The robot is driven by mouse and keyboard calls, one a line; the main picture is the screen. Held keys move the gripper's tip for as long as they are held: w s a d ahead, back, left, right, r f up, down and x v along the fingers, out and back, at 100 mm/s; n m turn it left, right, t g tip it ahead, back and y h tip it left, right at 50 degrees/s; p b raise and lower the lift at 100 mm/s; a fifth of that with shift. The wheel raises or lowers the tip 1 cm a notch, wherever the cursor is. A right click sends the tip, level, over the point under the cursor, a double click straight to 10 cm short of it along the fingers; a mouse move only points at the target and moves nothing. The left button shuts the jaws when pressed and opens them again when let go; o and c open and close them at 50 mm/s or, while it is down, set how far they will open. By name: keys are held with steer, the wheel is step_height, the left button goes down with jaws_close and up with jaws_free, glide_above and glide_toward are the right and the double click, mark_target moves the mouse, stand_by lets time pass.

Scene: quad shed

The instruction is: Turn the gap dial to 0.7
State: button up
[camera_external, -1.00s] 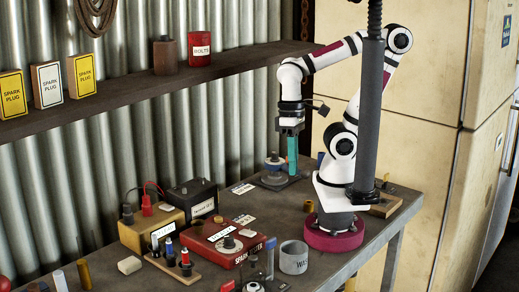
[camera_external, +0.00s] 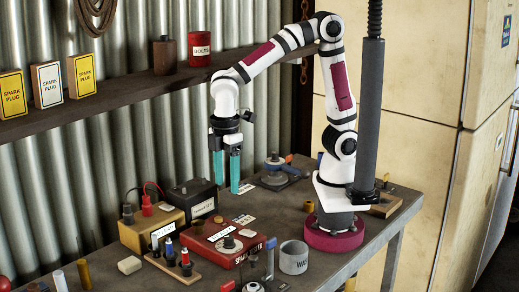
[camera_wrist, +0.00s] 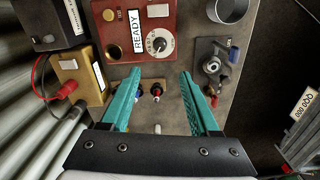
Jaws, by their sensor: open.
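The red spark box (camera_external: 215,256) stands on the bench with a white label on its top. The wrist view shows this box (camera_wrist: 115,15), its label reading READY. Its dial (camera_wrist: 159,43) has a dark knob on a pale numbered face; it also shows in the external view (camera_external: 229,243). I cannot read its setting.
A wooden stand with small plugs (camera_external: 178,268) is in front of the box. A yellow box (camera_external: 150,232) with red and black leads and a black battery (camera_external: 192,196) stand left and behind. A grey cup (camera_external: 293,258) is to the right. A shelf (camera_external: 150,85) runs along the wall.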

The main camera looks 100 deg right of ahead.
mark_target(229, 236)
step_height(229, 236, down, 15)
steer(key=shift+f, duration=0.15)
jaws_close()
